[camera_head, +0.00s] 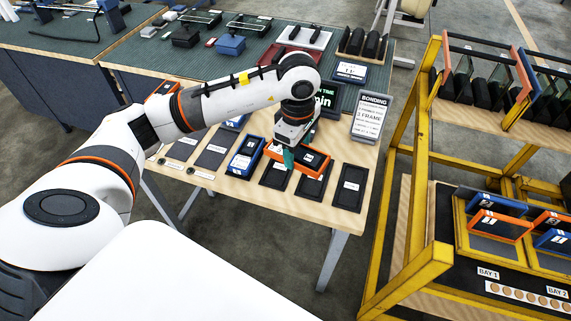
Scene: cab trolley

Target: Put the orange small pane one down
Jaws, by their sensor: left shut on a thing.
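The orange small pane (318,161) has an orange frame, a dark face and a white label. My left gripper (289,157) reaches down from above and is shut on its frame near the left end. The pane is slightly tilted over the row of black pads on the wooden table; I cannot tell whether it touches them. It partly covers a black pad (312,186) below it. My right gripper is not in view.
Empty black pads lie at the table's front right (350,190) and left (212,153). A bonding sign (371,118) stands behind. A yellow trolley (420,275) with orange and blue panes is right.

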